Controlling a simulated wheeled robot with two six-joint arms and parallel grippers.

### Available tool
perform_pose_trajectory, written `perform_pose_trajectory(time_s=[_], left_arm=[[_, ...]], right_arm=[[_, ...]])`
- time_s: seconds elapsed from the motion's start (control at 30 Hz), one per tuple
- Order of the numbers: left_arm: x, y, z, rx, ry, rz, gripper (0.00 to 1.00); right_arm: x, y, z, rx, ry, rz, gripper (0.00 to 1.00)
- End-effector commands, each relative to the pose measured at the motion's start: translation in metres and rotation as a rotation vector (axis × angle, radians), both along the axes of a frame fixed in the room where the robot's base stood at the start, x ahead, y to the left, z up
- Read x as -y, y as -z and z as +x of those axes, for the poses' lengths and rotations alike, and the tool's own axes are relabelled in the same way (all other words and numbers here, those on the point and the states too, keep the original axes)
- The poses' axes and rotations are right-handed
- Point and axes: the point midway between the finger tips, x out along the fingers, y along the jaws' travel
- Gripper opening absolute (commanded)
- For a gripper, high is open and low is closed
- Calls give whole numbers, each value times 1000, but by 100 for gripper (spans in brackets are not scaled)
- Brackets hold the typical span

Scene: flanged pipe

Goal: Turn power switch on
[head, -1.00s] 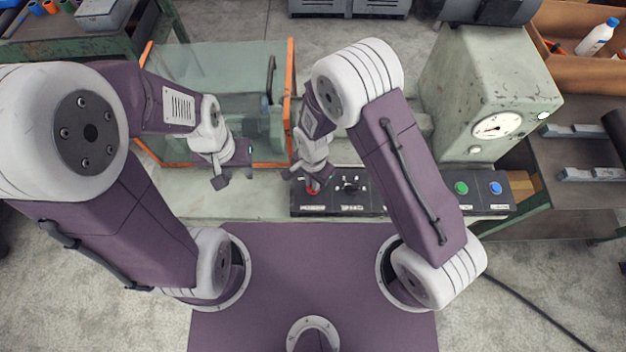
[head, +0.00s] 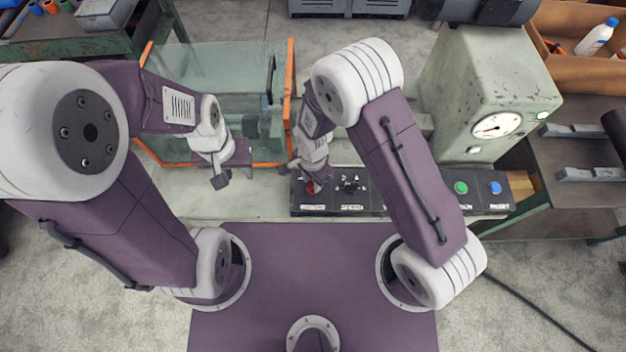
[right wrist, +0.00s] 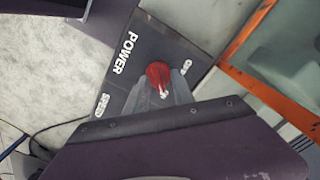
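The red power switch (right wrist: 158,75) is a round knob with a white mark, on a dark control panel (head: 388,203). In the right wrist view "POWER" is printed beside it, and a smaller label, partly covered and seemingly "OFF", is near the right finger. My right gripper (head: 309,184) is down at the knob; in the right wrist view its grey fingers (right wrist: 164,84) stand on either side of the knob and appear closed on it. The knob also shows in the head view (head: 313,187), partly covered. My left gripper (head: 233,177) is open and empty, above the bench left of the panel.
A glass guard with an orange frame (head: 288,100) stands behind the panel. Green (head: 461,188) and blue (head: 495,188) buttons and a small dark knob (head: 350,186) share the panel. A grey-green machine housing with a gauge (head: 497,125) stands at the right.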

Motion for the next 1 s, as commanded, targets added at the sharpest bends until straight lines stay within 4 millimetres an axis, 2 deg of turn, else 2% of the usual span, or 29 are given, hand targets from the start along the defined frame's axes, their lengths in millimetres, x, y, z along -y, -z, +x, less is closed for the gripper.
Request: perform_pose_trajectory(time_s=[0.33, 0.7, 0.83, 1.0], left_arm=[[0, 1, 0, 0, 0, 0, 36], [0, 5, 0, 0, 0, 0, 36], [0, 5, 0, 0, 0, 0, 36], [0, 5, 0, 0, 0, 0, 36]], right_arm=[[1, -3, -1, -2, -2, -2, 33], [0, -76, 0, 2, -2, 1, 33], [0, -88, -1, -1, -2, -1, 33], [1, -90, -2, -2, -2, -2, 33]])
